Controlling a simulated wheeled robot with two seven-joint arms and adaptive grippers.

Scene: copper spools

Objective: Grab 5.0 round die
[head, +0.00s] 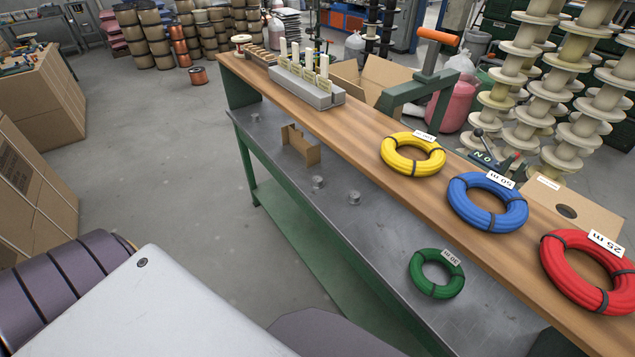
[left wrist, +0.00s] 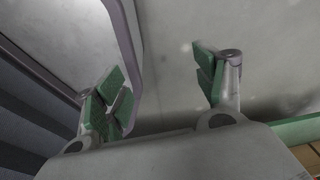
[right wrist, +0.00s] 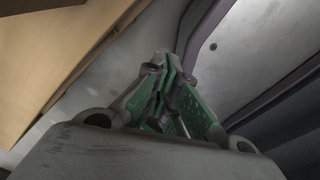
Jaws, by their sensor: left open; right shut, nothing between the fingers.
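Small grey metal round pieces sit on the grey metal worktop in the head view: one in the middle (head: 317,182), one to its right (head: 354,198) and one at the far left end (head: 255,117). They may be round dies, but no size marking is readable, so I cannot tell which is 5.0. My left gripper (left wrist: 158,85) is open and empty in the left wrist view, over bare floor. My right gripper (right wrist: 166,75) is shut and empty in the right wrist view, near a cardboard surface. Neither gripper shows in the head view, and no die shows in the wrist views.
A small cardboard holder (head: 300,146) stands on the metal worktop (head: 335,235), and a green cable coil (head: 436,274) lies nearer. Yellow (head: 413,154), blue (head: 487,202) and red (head: 590,270) coils lie on the raised wooden shelf (head: 365,125), with a grey rack (head: 305,85) behind.

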